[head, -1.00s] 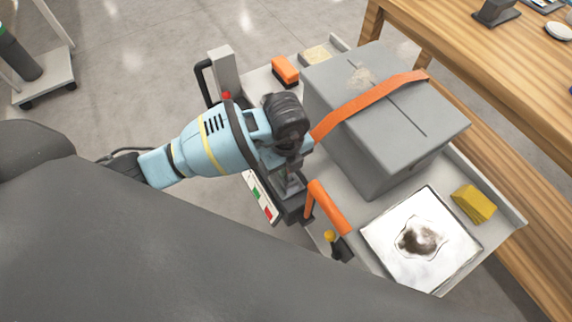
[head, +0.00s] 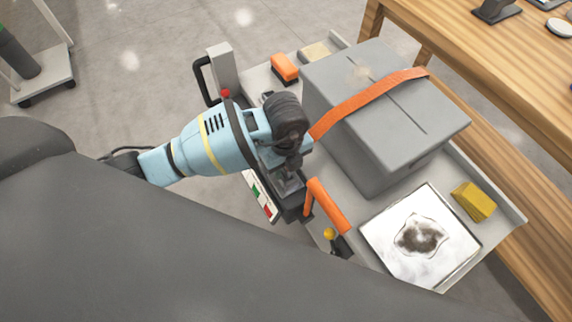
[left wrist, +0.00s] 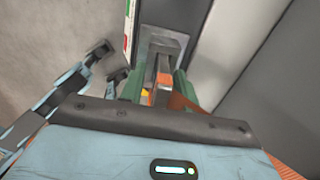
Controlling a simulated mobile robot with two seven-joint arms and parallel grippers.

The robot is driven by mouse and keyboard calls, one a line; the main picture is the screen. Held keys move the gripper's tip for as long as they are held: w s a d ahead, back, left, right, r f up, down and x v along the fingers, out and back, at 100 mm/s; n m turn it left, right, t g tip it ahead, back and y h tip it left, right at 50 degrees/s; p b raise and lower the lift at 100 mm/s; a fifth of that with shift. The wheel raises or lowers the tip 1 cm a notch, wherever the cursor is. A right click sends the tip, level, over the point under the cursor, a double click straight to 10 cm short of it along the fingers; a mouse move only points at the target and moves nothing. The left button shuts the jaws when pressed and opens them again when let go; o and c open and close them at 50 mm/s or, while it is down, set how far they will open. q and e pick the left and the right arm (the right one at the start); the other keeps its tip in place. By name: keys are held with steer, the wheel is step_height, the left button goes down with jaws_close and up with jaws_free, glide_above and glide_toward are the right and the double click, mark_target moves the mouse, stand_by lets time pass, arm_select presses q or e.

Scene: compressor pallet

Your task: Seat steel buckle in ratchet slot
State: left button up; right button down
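My left gripper (head: 287,178) reaches down from the light blue arm to the left side of the grey box (head: 385,110). In the left wrist view its green fingers (left wrist: 160,88) stand on both sides of the narrow steel buckle (left wrist: 163,68), with a bit of orange between them; it appears shut on the buckle. The orange strap (head: 370,100) runs from the gripper over the box. The dark ratchet (head: 292,208) is just below the fingertips, beside an orange handle (head: 328,206). The wrist hides the buckle and slot in the head view, so contact cannot be told. My right gripper is not identifiable.
The grey pallet (head: 460,165) carries a white sheet with a dark stain (head: 420,238), a yellow block (head: 473,202) and an orange block (head: 285,67). A post with a black handle (head: 222,72) stands behind my gripper. A wooden table (head: 480,55) is at right.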

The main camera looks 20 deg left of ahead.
arm_select(q)
step_height(320, 180, up, 13)
steer(key=shift+r+p, duration=0.15)
steer(key=shift+p, duration=0.7)
